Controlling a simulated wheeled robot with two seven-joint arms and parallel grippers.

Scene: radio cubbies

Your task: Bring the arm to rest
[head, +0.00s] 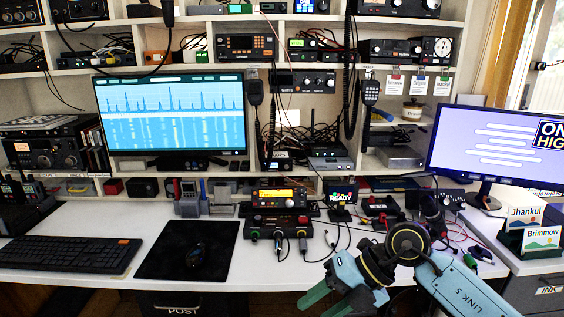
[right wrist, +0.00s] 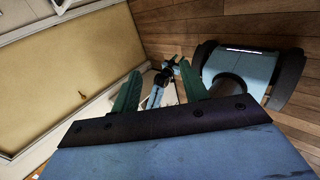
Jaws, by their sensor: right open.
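My right arm comes in from the lower right of the head view, with a blue link and a dark joint. It is bent in front of the desk's front edge. My right gripper (head: 316,303) has green fingers pointing down and left at the bottom of the head view. In the right wrist view the gripper (right wrist: 159,70) has its two green fingers spread apart, with nothing held between them. My left arm and left gripper do not show in the head view.
The white desk (head: 90,218) holds a keyboard (head: 68,256), a black mat (head: 160,252) with a mouse, radios with cables, and a card holder (head: 528,242) at the right. Shelves and a monitor (head: 172,112) stand behind. Wooden floor (right wrist: 170,22) shows in the right wrist view.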

